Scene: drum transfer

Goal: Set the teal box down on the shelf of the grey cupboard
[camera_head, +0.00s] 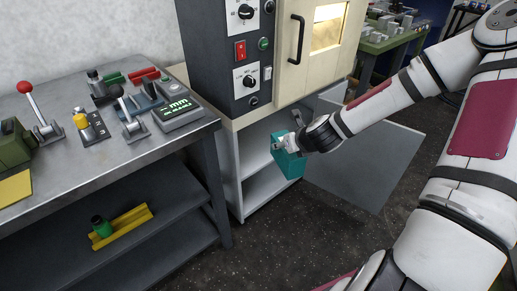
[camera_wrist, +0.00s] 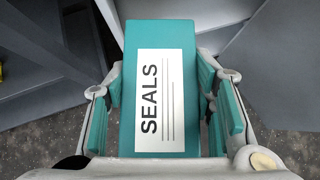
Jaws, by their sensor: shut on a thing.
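The teal box (camera_head: 288,163) is held by my gripper (camera_head: 283,145) in front of the open grey cupboard (camera_head: 229,168) below the cream machine. In the wrist view the teal box (camera_wrist: 162,33) stands between my fingers (camera_wrist: 160,110), with a white label reading SEALS facing the camera. The fingers are shut on its two sides. The cupboard's shelf (camera_head: 262,186) shows left of and behind the box. The box appears to be at the cupboard's opening; I cannot tell whether it touches the shelf. My gripper hides part of the box's top.
The cupboard's grey door (camera_head: 368,165) stands swung open to the right, close to my forearm. A metal workbench (camera_head: 95,160) with levers and tools stands at the left, its corner near the cupboard. Dark floor (camera_head: 290,240) is clear in front.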

